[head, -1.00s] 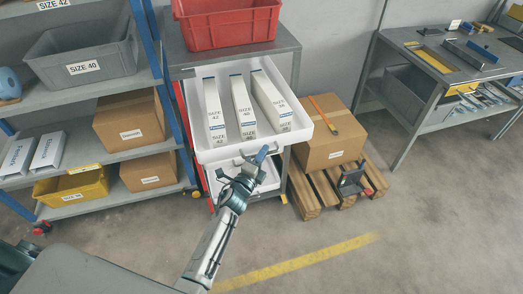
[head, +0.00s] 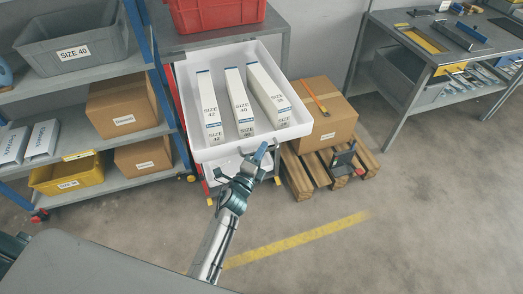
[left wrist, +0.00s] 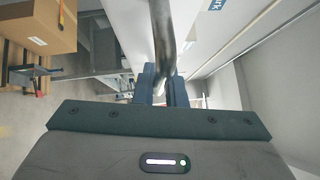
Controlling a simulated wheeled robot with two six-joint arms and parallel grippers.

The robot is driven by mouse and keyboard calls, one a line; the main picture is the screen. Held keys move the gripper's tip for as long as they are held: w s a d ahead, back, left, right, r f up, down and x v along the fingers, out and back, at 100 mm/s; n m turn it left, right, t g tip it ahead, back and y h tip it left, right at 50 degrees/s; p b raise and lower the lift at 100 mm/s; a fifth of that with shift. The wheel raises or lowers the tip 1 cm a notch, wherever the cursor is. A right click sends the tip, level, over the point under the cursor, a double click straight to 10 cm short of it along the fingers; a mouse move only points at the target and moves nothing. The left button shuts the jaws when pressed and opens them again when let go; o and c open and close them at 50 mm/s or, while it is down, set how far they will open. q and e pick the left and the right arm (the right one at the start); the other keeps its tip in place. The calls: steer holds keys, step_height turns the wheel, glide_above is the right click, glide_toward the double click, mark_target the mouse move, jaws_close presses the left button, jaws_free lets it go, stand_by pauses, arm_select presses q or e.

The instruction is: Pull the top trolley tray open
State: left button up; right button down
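The top trolley tray (head: 296,132) is white and stands well out from the trolley in the head view. It holds three upright-edged white boxes (head: 238,100) labelled SIZE 42, SIZE 40 and another size that I cannot read surely. My left gripper (head: 260,156) is at the tray's front, at its handle. In the left wrist view the dark handle bar (left wrist: 163,35) runs down between the two fingers (left wrist: 162,82) of my left gripper, which look closed on it. My right gripper is not in view.
A lower white tray (head: 222,168) sits under the open one. A red crate (head: 215,14) stands on the trolley top (head: 180,42). A shelf rack (head: 90,180) is at left. A cardboard box (head: 325,118) on a pallet (head: 300,178) stands close at right. The floor in front is clear.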

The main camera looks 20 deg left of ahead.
arm_select(q)
steer(key=o, duration=0.4)
steer(key=shift+b+v, duration=1.3)
steer(key=shift+v, duration=4.1)
